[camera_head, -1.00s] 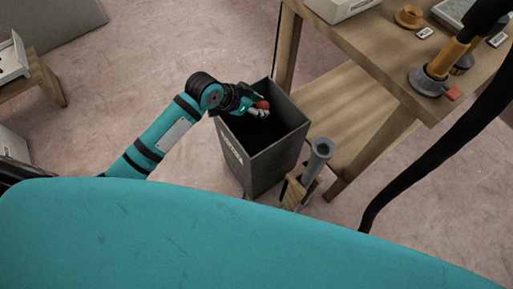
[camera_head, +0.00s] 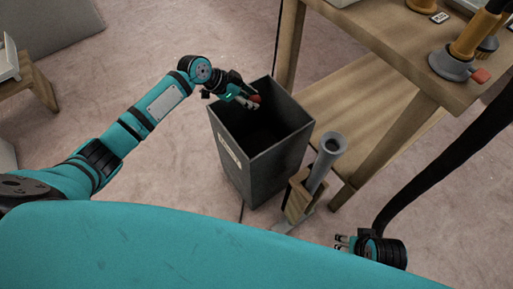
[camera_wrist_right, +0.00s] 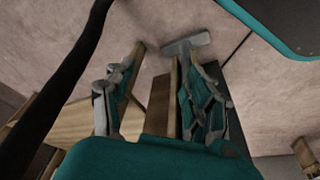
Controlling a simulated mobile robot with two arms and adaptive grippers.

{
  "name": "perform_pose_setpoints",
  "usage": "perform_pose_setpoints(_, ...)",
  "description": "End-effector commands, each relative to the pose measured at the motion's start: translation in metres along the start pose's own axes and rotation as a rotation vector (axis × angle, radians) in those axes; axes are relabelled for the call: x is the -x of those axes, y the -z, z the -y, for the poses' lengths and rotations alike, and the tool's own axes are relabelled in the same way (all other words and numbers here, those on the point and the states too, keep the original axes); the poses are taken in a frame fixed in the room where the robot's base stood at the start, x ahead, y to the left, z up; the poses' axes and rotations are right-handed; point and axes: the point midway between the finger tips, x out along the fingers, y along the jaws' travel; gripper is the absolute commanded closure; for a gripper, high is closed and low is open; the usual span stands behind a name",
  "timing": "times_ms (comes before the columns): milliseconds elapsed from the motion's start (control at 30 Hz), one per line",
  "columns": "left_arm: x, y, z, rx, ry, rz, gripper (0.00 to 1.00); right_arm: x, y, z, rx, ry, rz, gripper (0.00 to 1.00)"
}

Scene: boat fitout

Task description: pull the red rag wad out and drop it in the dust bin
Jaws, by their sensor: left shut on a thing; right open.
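The red rag wad (camera_head: 256,98) is a small red lump at the tips of my left gripper (camera_head: 251,103). The gripper is shut on it and partly hides it. Both are over the open mouth of the dust bin, near its back left rim. The dust bin (camera_head: 275,168) is a tall dark grey square box with a pale label, standing on the floor. Its inside is dark and its bottom cannot be made out. My right gripper (camera_head: 341,242) is low at the lower right, open and empty. Its spread fingers also show in the right wrist view (camera_wrist_right: 152,78).
A wooden bench (camera_head: 385,55) with a lower shelf stands right of the bin. A black hose (camera_head: 440,165) hangs at the right. The floor left of the bin is clear.

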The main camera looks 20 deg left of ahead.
Motion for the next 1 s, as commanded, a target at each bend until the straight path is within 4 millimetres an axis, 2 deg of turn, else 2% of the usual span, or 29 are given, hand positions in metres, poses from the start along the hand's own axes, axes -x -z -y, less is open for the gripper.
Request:
perform_pose_setpoints(567,-0.019,-0.016,0.000,0.000,0.000,0.000,1.00,0.082,0.006,-0.003,-0.005,-0.007,-0.044,0.45)
perform_pose_setpoints(700,-0.031,-0.026,0.000,0.000,0.000,0.000,1.00,0.070,0.002,-0.003,-0.005,-0.008,-0.042,0.45)
perform_pose_setpoints(1000,-0.033,-0.028,0.000,0.000,0.001,0.000,1.00,0.068,0.001,-0.003,-0.005,-0.008,-0.043,0.45)
